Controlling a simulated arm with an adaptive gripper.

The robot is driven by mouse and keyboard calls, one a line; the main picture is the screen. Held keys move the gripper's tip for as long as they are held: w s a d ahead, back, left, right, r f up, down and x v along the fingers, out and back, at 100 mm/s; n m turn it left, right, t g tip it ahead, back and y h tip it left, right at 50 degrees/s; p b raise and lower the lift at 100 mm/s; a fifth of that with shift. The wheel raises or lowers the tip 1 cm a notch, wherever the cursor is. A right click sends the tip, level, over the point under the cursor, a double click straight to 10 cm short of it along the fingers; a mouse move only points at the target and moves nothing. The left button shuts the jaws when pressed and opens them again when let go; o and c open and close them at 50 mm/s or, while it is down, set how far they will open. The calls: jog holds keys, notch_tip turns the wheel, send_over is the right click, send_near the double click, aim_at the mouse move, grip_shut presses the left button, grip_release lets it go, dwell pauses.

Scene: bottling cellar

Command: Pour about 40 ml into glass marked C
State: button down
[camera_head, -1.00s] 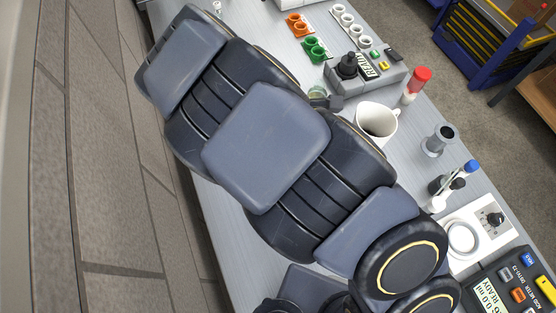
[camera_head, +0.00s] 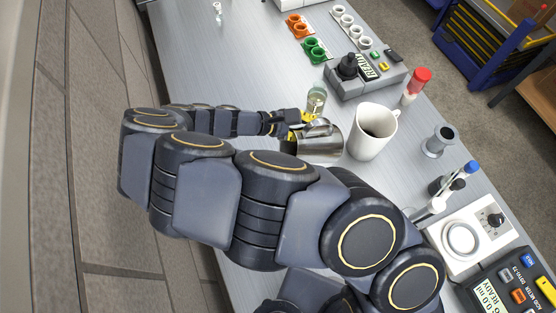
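My gripper (camera_head: 297,128), with yellow-edged fingers, is at the left end of a shiny metal jug (camera_head: 322,147). It appears shut on the jug, though the contact is small and partly hidden. The jug's long axis lies sideways in the picture, unlike the white mug beside it, so it looks tilted. A small clear glass (camera_head: 316,100) stands just above the gripper and jug in the picture. I cannot read any letter on it, and its liquid level is too small to tell. No stream of liquid shows.

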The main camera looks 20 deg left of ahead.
jog(key=shift+s+a+r+t+h+b, duration=0.15)
jog(key=shift+a+r+t+h+b, duration=0.05)
jog(key=shift+r+t+h+b, duration=0.4)
dwell(0.3)
jog(key=shift+s+a+f+t+h+b, duration=0.2)
jog(key=shift+f+t+h+b, duration=0.15)
jog(key=shift+b, duration=0.3)
jog(key=shift+w+d+b, duration=0.35)
jog(key=shift+d+b, duration=0.2)
dwell(0.5)
jog(key=shift+a+f+n+t+b, duration=0.15)
jog(key=shift+n+t+b, duration=0.15)
jog(key=shift+t+b, duration=0.35)
dwell(0.6)
jog(key=shift+a+r+t+h+b, duration=0.1)
jog(key=shift+r+t+h+b, duration=0.1)
jog(key=shift+t+h+b, duration=0.2)
dwell(0.8)
